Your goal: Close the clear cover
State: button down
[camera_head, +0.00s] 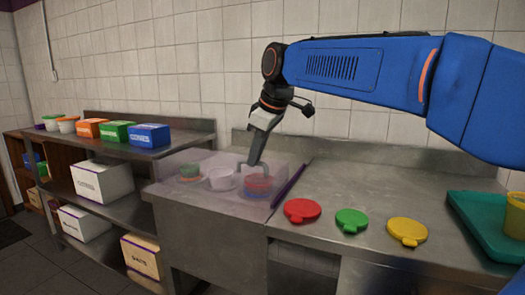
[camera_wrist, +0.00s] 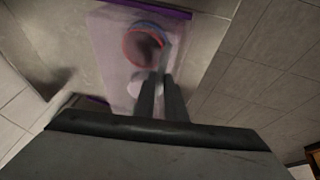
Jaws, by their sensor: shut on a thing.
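The clear cover (camera_head: 205,163) is a see-through, pinkish box shape over several small tubs at the left end of the steel counter. A purple bar (camera_head: 290,186) lies slanted along its right side and shows at the top of the wrist view (camera_wrist: 150,8). My gripper (camera_head: 252,166) reaches down to the cover beside the red-and-blue tub (camera_head: 258,186). In the wrist view its fingers (camera_wrist: 161,82) are close together in front of the tinted panel. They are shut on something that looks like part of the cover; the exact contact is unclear.
Red (camera_head: 302,211), green (camera_head: 351,221) and yellow (camera_head: 407,231) lids lie on the counter to the right. A teal tray (camera_head: 470,215) with a yellow cup (camera_head: 515,213) is at far right. A shelf with boxes (camera_head: 103,181) stands left. A tiled wall is behind.

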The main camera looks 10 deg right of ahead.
jog(key=shift+s+a, duration=0.3)
jog(key=shift+s, duration=0.1)
jog(key=c, duration=1.8)
grip_release()
jog(key=shift+s+a, duration=0.1)
jog(key=v, duration=1.7)
jog(key=shift+r, duration=0.15)
jog(key=shift+s, duration=0.1)
